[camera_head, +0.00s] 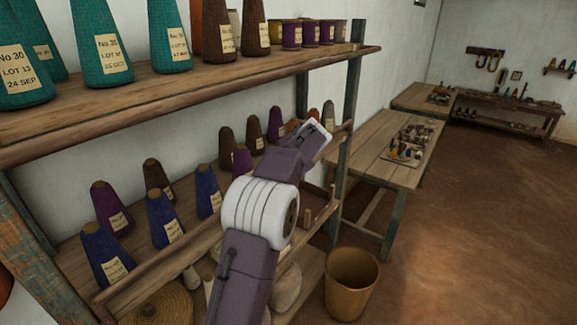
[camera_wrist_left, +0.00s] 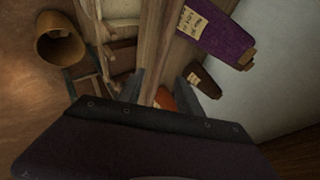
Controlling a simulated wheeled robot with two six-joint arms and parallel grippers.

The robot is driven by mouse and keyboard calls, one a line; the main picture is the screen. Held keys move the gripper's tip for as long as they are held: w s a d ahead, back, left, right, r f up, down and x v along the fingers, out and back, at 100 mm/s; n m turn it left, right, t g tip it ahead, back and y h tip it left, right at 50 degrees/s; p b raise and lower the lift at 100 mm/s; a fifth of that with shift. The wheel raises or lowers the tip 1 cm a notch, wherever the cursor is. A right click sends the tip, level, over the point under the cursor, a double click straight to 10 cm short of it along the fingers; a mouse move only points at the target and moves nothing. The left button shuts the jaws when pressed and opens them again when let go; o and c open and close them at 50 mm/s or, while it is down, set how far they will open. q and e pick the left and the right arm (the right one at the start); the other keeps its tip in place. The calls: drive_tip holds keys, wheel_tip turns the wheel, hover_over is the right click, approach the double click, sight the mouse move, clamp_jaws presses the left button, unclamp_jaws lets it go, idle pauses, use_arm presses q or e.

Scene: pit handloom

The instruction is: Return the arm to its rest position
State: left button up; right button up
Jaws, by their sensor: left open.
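One purple-grey arm of mine with a white joint reaches up from the bottom middle in the head view. Its end, my left gripper (camera_head: 318,129), is at the right end of the middle shelf, near the cones there; its fingers are not clear in this view. In the left wrist view my left gripper (camera_wrist_left: 172,80) shows two dark fingers spread apart with nothing held. My right gripper is not in view.
A wooden rack (camera_head: 180,90) stands at the left, with teal cones (camera_head: 100,48) on top and blue cones (camera_head: 165,220) below. Its post (camera_head: 352,90) is close to the gripper. A bucket (camera_head: 352,285) and a workbench (camera_head: 385,160) stand right. The brown floor (camera_head: 480,220) is clear.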

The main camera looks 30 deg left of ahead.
use_arm(q)
drive_tip(key=s+d+f+m+g+h+b, duration=0.1)
drive_tip(key=s+d+f+h+b, duration=0.1)
drive_tip(key=s+d+f+b, duration=0.45)
drive_tip(key=s+d+f+h+b, duration=0.2)
drive_tip(key=s+d+f+b, duration=0.15)
drive_tip(key=d+f, duration=0.6)
drive_tip(key=s+d+f+n+g+h, duration=0.1)
drive_tip(key=s+d+f+n, duration=0.1)
drive_tip(key=s+f, duration=0.6)
drive_tip(key=s+d+f+n+g+h+b, duration=0.1)
drive_tip(key=s+d+f+n+g+h, duration=0.1)
drive_tip(key=s+d+f, duration=0.3)
drive_tip(key=s+f, duration=0.4)
drive_tip(key=s, duration=0.2)
drive_tip(key=shift+s+h, duration=0.3)
